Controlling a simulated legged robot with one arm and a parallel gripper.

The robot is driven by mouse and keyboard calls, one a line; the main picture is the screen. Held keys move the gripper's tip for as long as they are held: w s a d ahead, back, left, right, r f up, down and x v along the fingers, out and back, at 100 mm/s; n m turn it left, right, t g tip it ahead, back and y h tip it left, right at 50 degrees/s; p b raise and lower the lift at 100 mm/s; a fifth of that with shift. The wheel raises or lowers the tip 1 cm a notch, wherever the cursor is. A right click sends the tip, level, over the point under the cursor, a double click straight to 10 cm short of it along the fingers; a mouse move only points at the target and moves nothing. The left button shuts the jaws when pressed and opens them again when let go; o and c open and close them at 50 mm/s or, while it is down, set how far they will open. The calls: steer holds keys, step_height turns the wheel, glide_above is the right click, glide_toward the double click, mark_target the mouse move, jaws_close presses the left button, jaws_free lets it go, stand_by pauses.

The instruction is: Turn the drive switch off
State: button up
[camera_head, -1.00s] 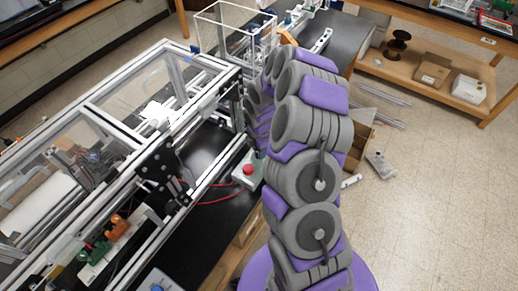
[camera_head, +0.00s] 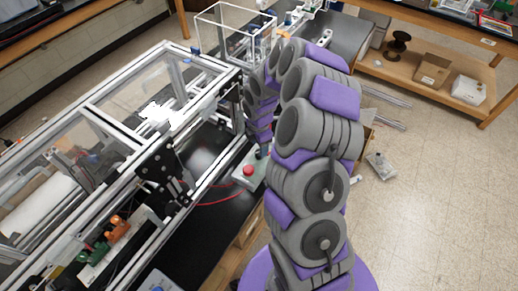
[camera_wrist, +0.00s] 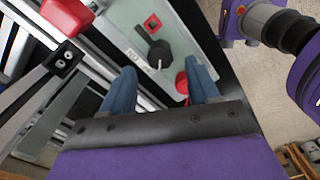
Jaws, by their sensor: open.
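A grey control box (camera_head: 249,177) sits at the edge of the black table, with a red mushroom button (camera_head: 248,170) on top. In the wrist view the box's plate (camera_wrist: 125,18) carries a black rotary knob (camera_wrist: 157,50), which looks like the drive switch. A small red round part (camera_wrist: 153,24) is beyond the knob and another red part (camera_wrist: 182,82) is to its right. My gripper (camera_wrist: 160,68) is open, its two blue fingers on either side of the knob's near end. I cannot tell whether they touch it. In the head view my gripper (camera_head: 262,152) is just right of the red button.
A metal extrusion frame (camera_head: 110,120) with clear panels stands left of the box. A red cable (camera_head: 215,200) runs on the black table beside it. A larger red block (camera_wrist: 68,14) is at the upper left of the wrist view. Open floor (camera_head: 430,190) lies to the right.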

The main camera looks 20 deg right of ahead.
step_height(320, 180, up, 13)
steer(key=shift+r, duration=0.15)
stand_by(0.5)
